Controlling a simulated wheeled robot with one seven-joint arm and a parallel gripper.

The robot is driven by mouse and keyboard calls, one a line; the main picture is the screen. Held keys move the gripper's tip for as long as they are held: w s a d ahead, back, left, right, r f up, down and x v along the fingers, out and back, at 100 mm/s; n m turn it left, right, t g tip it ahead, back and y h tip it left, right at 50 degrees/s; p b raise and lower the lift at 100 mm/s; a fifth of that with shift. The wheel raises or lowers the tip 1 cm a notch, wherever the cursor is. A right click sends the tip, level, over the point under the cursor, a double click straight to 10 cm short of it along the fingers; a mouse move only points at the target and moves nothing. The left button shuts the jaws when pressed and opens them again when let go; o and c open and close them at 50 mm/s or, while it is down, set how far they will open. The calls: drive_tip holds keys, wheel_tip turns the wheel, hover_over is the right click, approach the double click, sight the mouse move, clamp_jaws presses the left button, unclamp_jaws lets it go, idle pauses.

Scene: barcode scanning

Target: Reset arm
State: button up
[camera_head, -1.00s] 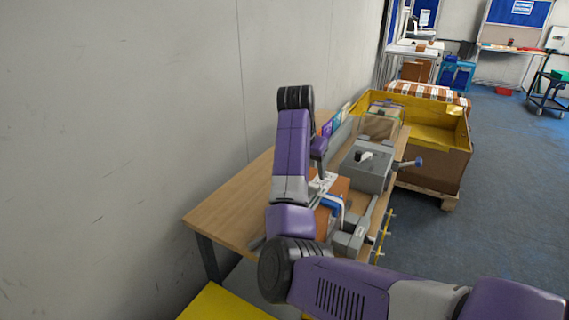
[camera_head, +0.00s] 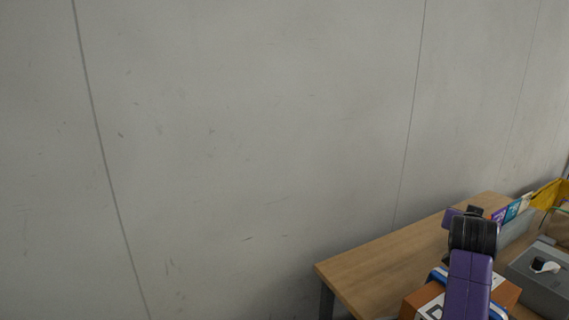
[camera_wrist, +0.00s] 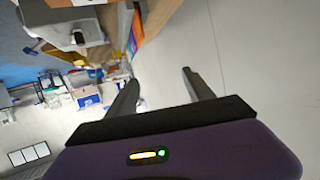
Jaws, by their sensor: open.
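My gripper (camera_wrist: 160,95) is in the wrist view, with its two dark fingers spread apart and nothing between them. Beyond the fingers the wrist view shows the pale wall and floor of the room, turned on its side. In the head view my purple arm rises at the lower right, in front of the wooden table; the fingers cannot be made out there.
A wooden table (camera_head: 375,272) stands along the grey wall (camera_head: 250,130). On it are an orange-brown box (camera_head: 416,303) and a grey machine (camera_head: 535,287), which also shows in the wrist view (camera_wrist: 62,25). A yellow container edge (camera_head: 546,195) shows at far right.

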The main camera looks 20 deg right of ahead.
drive_tip(key=s+a+f+n+t+y, duration=0.2)
drive_tip(key=s+a+f+n+t, duration=0.15)
drive_tip(key=a, duration=0.65)
drive_tip(key=s+a+f+n+t+y, duration=0.2)
drive_tip(key=s+a+n+t, duration=0.15)
drive_tip(key=a, duration=0.65)
drive_tip(key=s+a+f+n+t+y, duration=0.2)
drive_tip(key=s+a+f+n+t, duration=0.15)
drive_tip(key=a, duration=0.75)
drive_tip(key=s+a+f+g+y, duration=0.1)
drive_tip(key=s+a+y, duration=0.1)
drive_tip(key=s+a, duration=0.3)
drive_tip(key=s+a+f+n+g+y, duration=0.1)
drive_tip(key=s+a, duration=0.5)
drive_tip(key=s, duration=0.6)
drive_tip(key=s+a+f+n+g+y, duration=0.1)
drive_tip(key=s+a+f+y, duration=0.2)
drive_tip(key=s+a, duration=0.3)
drive_tip(key=s, duration=0.2)
drive_tip(key=shift+s+f, duration=0.25)
drive_tip(key=shift+s, duration=0.1)
drive_tip(key=shift+d, duration=0.1)
